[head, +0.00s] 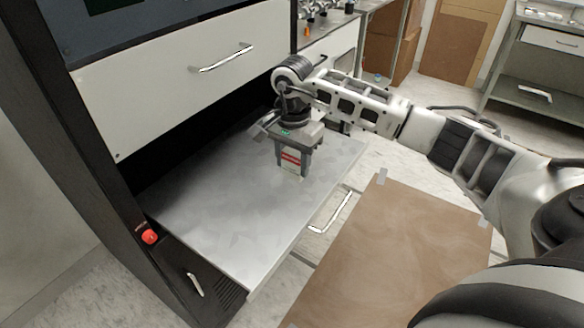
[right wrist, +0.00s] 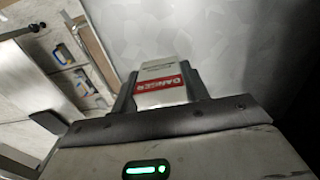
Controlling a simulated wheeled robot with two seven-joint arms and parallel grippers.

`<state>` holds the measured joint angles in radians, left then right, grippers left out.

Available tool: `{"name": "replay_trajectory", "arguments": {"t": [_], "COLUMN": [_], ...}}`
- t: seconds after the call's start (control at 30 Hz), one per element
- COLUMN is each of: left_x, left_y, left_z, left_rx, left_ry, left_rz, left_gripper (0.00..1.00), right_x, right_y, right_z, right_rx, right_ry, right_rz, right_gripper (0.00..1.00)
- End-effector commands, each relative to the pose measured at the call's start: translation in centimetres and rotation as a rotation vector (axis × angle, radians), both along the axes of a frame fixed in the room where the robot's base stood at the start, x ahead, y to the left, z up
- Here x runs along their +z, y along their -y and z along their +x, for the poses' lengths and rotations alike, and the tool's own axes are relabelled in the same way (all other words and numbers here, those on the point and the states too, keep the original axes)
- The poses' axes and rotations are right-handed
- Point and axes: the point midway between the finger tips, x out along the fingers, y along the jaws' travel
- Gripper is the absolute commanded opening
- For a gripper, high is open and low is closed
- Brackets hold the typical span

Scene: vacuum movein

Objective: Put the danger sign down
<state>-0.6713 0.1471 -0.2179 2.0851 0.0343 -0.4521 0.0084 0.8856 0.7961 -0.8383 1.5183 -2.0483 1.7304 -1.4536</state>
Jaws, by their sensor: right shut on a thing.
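The danger sign (head: 290,161) is a small white piece with a red band, and its red DANGER label shows in the right wrist view (right wrist: 160,84). My right gripper (head: 292,168) is shut on it, with one finger on each side of the sign. The gripper points down over the metal shelf (head: 215,215) that sticks out of the dark cabinet. The sign's lower edge is at or just above the shelf; I cannot tell whether it touches. My left gripper is not in view.
A white drawer front with a handle (head: 222,58) is above the shelf. A red button (head: 149,236) is on the cabinet's left post. A brown board (head: 390,260) lies at the right, in front of the shelf. The shelf's left and front parts are bare.

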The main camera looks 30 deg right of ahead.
Motion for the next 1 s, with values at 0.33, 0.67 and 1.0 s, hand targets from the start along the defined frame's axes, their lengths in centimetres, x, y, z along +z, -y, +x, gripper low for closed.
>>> {"name": "replay_trajectory", "arguments": {"t": [0.33, 0.67, 1.0], "left_x": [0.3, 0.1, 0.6], "left_y": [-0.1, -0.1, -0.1], "left_z": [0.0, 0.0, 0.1], "left_rx": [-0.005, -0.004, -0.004], "left_ry": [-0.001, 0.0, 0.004], "left_rz": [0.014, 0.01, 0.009], "left_gripper": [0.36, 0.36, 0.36], "right_x": [-2.7, -3.0, -2.8], "right_y": [-0.2, -0.2, -0.2], "right_z": [0.0, 0.0, 0.0], "right_rx": [0.001, 0.001, 0.001], "right_ry": [0.001, 0.0, -0.001], "right_rz": [0.001, 0.002, 0.002], "right_gripper": [0.23, 0.62, 0.67]}}
